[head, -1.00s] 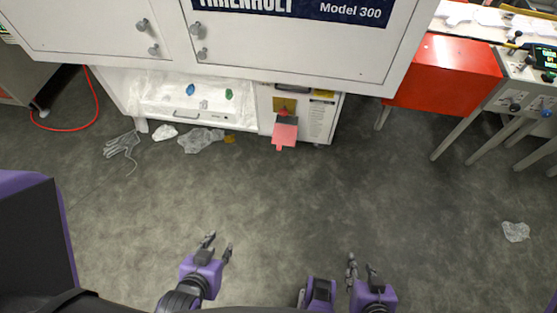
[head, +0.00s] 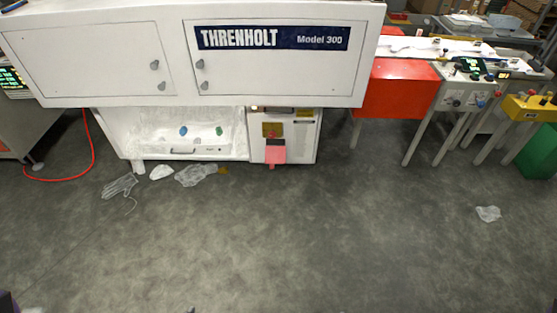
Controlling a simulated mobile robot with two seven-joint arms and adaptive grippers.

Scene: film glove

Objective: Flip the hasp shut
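At this size I cannot tell whether the hasp is open or shut. Neither of my grippers shows in the head view; only slivers of my purple body show at the bottom edge.
The white Threnholt machine (head: 290,75) overhangs the lower cabinet. Crumpled clear film (head: 197,175), a pale glove (head: 119,186) and a red hose (head: 90,150) lie at left. More film (head: 488,213) lies at right. The floor (head: 300,240) in front is mostly clear.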

